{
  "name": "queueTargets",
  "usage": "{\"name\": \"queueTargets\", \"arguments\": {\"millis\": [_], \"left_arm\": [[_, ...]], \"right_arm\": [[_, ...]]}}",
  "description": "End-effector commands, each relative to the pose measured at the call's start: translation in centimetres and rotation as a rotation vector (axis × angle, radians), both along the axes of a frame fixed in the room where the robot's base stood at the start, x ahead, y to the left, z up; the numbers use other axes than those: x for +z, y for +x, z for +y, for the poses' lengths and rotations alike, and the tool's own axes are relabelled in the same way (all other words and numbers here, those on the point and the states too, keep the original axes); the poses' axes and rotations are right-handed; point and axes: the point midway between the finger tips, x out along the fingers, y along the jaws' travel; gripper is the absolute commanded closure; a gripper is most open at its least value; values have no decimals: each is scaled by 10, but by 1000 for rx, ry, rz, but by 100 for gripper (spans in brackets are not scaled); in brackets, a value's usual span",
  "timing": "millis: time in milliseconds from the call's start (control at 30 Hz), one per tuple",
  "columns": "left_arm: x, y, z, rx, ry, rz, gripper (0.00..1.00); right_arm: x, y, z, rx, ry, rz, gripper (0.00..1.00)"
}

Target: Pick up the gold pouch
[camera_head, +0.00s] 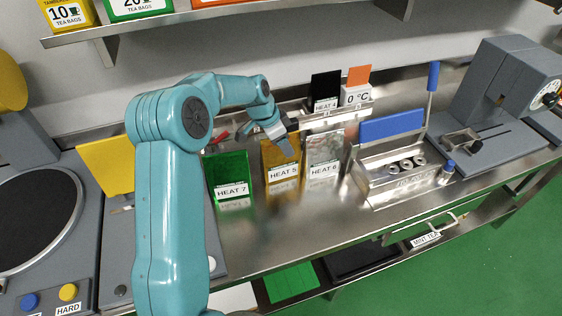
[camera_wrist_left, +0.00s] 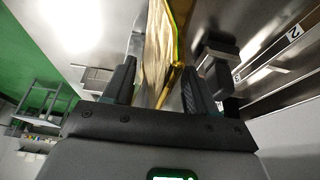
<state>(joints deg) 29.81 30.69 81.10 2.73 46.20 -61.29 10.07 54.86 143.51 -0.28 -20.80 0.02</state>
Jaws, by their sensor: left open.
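The gold pouch (camera_head: 282,185), labelled HEAT 5, stands upright on the steel counter between a green and a silver pouch. My left gripper (camera_head: 288,140) is at the top of the gold pouch and covers part of its upper edge. In the left wrist view the gold pouch (camera_wrist_left: 158,45) shows edge-on between the two open fingers of my left gripper (camera_wrist_left: 160,85). Whether a finger touches it, I cannot tell. My right gripper is not in view.
The green HEAT 7 pouch (camera_head: 229,174) stands close on the left, and the silver HEAT 6 pouch (camera_head: 324,151) close on the right. Behind is a steel rack (camera_head: 335,119) with black and orange cards. A blue-handled sealer (camera_head: 392,126) stands further right. Counter in front is clear.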

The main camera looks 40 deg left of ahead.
Motion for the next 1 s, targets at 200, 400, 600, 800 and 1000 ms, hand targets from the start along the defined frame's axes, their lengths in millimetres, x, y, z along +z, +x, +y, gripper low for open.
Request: {"name": "queueTargets", "arguments": {"millis": [200, 400, 600, 800, 1000], "left_arm": [[-2, 0, 0, 0, 1, 0, 43], [-2, 0, 0, 0, 1, 0, 43], [-2, 0, 0, 0, 0, 0, 66], [-2, 0, 0, 0, 0, -1, 100], [-1, 0, 0, 0, 0, 0, 100]], "right_arm": [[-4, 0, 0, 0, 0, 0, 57], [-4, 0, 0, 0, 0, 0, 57], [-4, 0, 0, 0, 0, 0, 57], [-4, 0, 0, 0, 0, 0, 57], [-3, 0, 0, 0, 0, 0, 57]]}}
